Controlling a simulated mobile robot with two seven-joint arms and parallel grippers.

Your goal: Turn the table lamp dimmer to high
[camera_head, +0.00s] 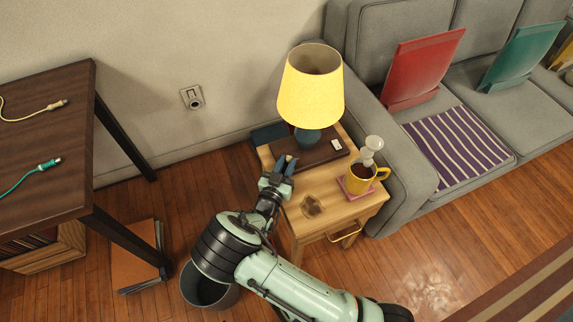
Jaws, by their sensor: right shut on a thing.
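A table lamp with a yellow shade (310,95) and a teal base (307,140) stands at the back of a light wooden side table (335,212). A dark brown board (316,155) lies under the lamp base. A small white plate with a dark mark (336,144) sits on the board's right part. My right gripper (285,164) is at the board's front left corner, left of and in front of the lamp base. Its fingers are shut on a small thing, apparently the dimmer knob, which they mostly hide. I cannot read the dimmer's setting. My left gripper is out of view.
A yellow mug (358,184) stands on a pink coaster (347,191), with a pale glass-like object (373,145) behind it. A brown, see-through round patch (311,206) is on the tabletop. A grey sofa (400,200) borders the right side. A bin (228,299) stands below my arm.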

